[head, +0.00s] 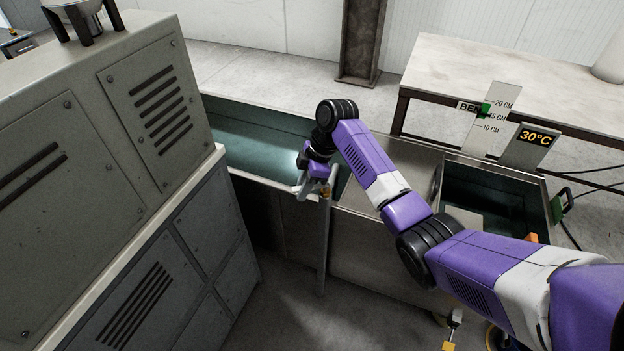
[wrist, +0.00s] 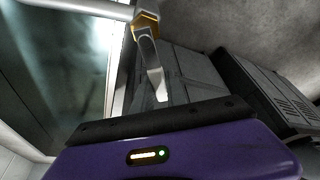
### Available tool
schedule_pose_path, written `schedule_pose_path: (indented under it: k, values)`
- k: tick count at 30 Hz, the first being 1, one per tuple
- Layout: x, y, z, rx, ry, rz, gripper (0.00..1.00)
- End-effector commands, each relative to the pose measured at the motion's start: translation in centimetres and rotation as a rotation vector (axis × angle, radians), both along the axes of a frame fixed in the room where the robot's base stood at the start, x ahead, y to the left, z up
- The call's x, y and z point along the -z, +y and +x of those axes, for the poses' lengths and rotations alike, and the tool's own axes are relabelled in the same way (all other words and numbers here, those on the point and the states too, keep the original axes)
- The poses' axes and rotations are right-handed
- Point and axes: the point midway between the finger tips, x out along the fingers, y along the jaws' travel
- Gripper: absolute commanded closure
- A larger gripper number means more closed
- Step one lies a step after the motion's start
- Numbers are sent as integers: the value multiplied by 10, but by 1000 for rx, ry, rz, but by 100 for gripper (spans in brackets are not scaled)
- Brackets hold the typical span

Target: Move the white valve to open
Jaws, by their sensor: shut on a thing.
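The white valve (wrist: 152,68) shows in the wrist view as a pale lever hanging from a yellow hex fitting (wrist: 146,22) on a light pipe (wrist: 85,7). In the head view, my gripper (head: 322,184) is at the pipe's top by the near edge of the long tank. It is shut on the white valve's lever, though the fingertips are small and partly hidden there. The purple gripper body (wrist: 170,152) fills the bottom of the wrist view. The lever's exact angle is hard to tell.
A grey vented cabinet (head: 110,130) stands at the left. The long water tank (head: 255,145) lies behind my gripper. A second tank (head: 490,195), with a level gauge (head: 492,122) and a 30°C display (head: 532,145), is at the right. A vertical pipe (head: 324,250) drops below my gripper.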

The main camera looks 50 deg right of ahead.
Motion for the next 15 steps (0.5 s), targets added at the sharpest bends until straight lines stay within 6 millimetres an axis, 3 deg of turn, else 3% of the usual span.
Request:
schedule_pose_path:
  k: [6, 15]
  values:
    - [0, 4, -6, -105, 2, -1, 100]
    - [0, 4, -7, -114, 2, 0, 100]
